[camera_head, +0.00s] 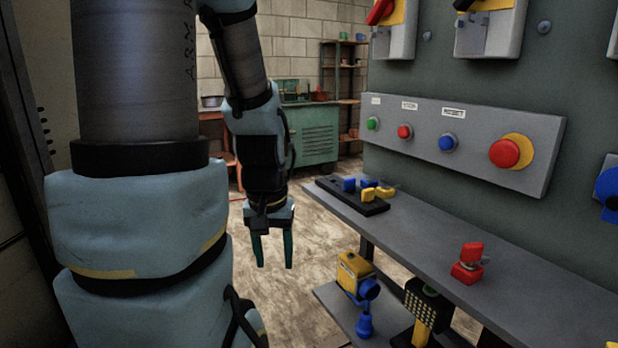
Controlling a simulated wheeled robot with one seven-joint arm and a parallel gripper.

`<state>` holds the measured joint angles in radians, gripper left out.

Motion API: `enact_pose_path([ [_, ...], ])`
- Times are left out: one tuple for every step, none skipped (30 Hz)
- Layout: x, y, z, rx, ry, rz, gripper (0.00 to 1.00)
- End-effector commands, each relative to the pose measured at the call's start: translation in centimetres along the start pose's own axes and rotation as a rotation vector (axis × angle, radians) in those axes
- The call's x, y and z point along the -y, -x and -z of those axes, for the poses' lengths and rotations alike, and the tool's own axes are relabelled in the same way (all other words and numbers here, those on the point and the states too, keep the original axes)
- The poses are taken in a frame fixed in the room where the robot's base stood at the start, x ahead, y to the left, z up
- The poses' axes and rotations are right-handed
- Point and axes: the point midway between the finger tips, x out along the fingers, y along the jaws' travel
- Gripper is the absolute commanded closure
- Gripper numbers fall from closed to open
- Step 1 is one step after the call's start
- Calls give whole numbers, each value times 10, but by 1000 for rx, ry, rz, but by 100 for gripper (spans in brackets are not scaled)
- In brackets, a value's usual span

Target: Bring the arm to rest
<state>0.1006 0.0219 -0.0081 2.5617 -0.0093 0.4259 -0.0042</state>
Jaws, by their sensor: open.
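My gripper (272,250) hangs at the end of my arm, left of the grey shelf. Its two green fingers point down and are apart, with nothing between them. It is over the open floor and touches nothing that I can see. My arm is bent, with its large upper links filling the left side of the view.
A grey shelf (520,290) on the right holds a black tray (345,198) with blue and yellow pieces and a red lock (468,263). A button panel (470,140) is above. A yellow-blue device (357,277) stands below. Floor (320,235) beyond is clear.

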Motion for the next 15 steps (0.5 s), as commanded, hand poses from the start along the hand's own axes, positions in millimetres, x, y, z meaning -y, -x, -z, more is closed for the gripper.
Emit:
enact_pose_path([
  [0, 23, 4, -2, -1, 0, 45],
  [0, 29, 4, -3, -1, 0, 45],
  [0, 38, 6, -3, -1, 1, 45],
  [0, 44, 7, -3, -2, 1, 45],
  [0, 51, 8, -4, -2, 1, 45],
  [0, 60, 9, -4, -2, 1, 45],
  [0, 68, 10, -5, -2, 1, 45],
  [0, 76, 11, -5, -2, 1, 45],
  [0, 88, 13, -5, -2, 1, 45],
  [0, 97, 14, -5, -2, 1, 45],
  [0, 107, 16, -6, -3, 1, 45],
  [0, 119, 17, -6, -3, 1, 45],
  [-1, 128, 19, -6, -3, 1, 45],
  [-1, 137, 20, -6, -3, 1, 45],
  [-1, 147, 21, -6, -3, 1, 45],
])
